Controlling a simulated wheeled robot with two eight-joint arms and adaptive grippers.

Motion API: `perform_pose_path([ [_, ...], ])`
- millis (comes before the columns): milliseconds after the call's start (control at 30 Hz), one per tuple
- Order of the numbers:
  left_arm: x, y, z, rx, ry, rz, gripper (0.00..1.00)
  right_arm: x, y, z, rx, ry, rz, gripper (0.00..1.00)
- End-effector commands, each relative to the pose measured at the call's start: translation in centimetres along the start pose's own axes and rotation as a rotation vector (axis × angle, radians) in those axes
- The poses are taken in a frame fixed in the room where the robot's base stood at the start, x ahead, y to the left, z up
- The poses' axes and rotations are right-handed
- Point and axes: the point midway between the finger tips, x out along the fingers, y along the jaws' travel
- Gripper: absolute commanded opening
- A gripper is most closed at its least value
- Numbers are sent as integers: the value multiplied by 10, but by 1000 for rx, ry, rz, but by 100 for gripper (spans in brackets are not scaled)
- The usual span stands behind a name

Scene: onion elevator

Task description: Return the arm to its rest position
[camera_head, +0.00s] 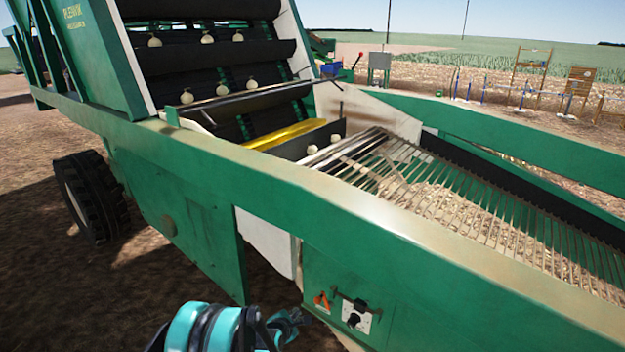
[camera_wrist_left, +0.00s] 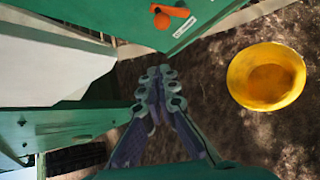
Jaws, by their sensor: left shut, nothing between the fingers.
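My left gripper (camera_head: 288,322) is at the bottom of the head view, low beside the green side of the onion elevator (camera_head: 330,215). In the left wrist view the gripper (camera_wrist_left: 160,82) has its fingertips together with nothing between them. An orange handle (camera_head: 322,300) on the green panel is just beyond the gripper; it also shows at the top of the left wrist view (camera_wrist_left: 170,13). The gripper appears apart from it. My right gripper is out of view.
A white switch plate with a black knob (camera_head: 356,317) sits right of the orange handle. A yellow bucket (camera_wrist_left: 241,72) stands on the soil right of the gripper. Onions (camera_head: 187,97) lie on the dark conveyor. A tyre (camera_head: 92,196) stands at left, with bare soil nearby.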

Motion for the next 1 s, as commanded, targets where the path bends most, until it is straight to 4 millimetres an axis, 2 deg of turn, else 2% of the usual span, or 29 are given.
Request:
perform_pose_path([
  [33, -20, 15, 7, 83, 14, -7, 0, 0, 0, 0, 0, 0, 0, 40],
  [100, -46, 31, 15, 220, 35, -22, 0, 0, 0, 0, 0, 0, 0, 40],
  [200, -87, 50, 24, 418, 62, -48, 0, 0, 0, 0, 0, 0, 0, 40],
  [333, -142, 66, 29, 673, 90, -89, 0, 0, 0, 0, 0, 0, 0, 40],
  [467, -199, 71, 29, 925, 109, -140, 0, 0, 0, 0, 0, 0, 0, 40],
  [667, -285, 61, 17, 1309, 120, -234, 0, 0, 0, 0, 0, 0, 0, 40],
  [800, -340, 41, 1, 1575, 109, -311, 0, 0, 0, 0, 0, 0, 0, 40],
  [900, -373, 24, -12, 1752, 94, -368, 0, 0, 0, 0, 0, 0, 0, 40],
  [1000, -397, 7, -25, 1898, 73, -416, 0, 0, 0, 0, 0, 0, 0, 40],
])
